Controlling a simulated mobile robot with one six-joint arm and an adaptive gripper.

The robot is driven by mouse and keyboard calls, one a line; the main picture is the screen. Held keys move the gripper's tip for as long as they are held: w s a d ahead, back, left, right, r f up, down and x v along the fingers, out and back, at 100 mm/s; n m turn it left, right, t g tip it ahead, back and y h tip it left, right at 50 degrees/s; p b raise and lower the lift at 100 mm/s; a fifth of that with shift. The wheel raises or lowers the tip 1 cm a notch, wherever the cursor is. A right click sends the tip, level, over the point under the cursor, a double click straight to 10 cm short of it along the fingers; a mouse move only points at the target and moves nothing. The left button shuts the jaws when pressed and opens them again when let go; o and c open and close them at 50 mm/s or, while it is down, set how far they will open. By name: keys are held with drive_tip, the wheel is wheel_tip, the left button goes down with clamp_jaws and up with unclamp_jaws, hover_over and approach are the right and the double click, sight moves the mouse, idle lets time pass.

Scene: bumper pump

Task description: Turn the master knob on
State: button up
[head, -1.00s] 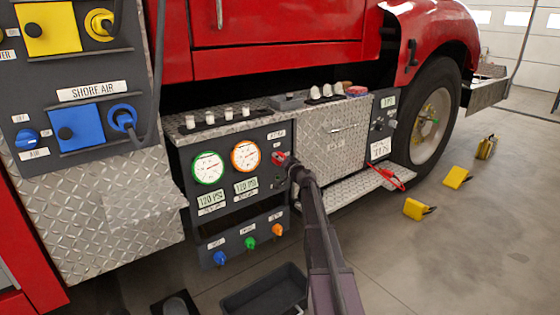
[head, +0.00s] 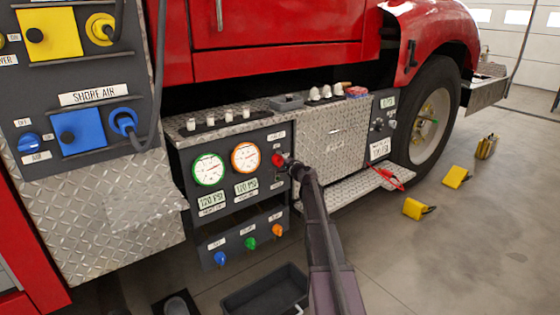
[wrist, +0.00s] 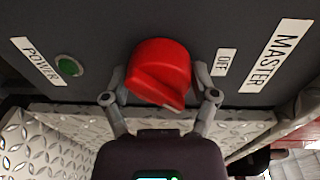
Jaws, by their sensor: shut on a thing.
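The master knob (wrist: 160,72) is red and sits on the dark panel in the wrist view, close to an OFF label (wrist: 223,62) and a MASTER label (wrist: 276,55). Its raised grip lies tilted toward the lower right. My gripper (wrist: 161,84) has one finger on each side of the knob and is shut on it. In the head view the red knob (head: 278,160) shows at the panel's upper right, with my gripper (head: 289,162) at it. The gripper partly hides the panel there.
A green round button or light (wrist: 68,66) sits beside a POWER label (wrist: 43,62). Two gauges (head: 209,169) are left of the knob; coloured valves (head: 250,243) are below. A diamond-plate step (head: 350,190) juts out on the right. A dark bin (head: 265,290) stands below.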

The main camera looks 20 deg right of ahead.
drive_tip(key=m, duration=0.4)
drive_tip(key=shift+w+d+y, duration=0.1)
drive_tip(key=shift+w+y, duration=0.05)
drive_tip(key=shift+y, duration=0.15)
drive_tip(key=m, duration=0.4)
drive_tip(key=shift+g, duration=0.3)
drive_tip(key=o, duration=1)
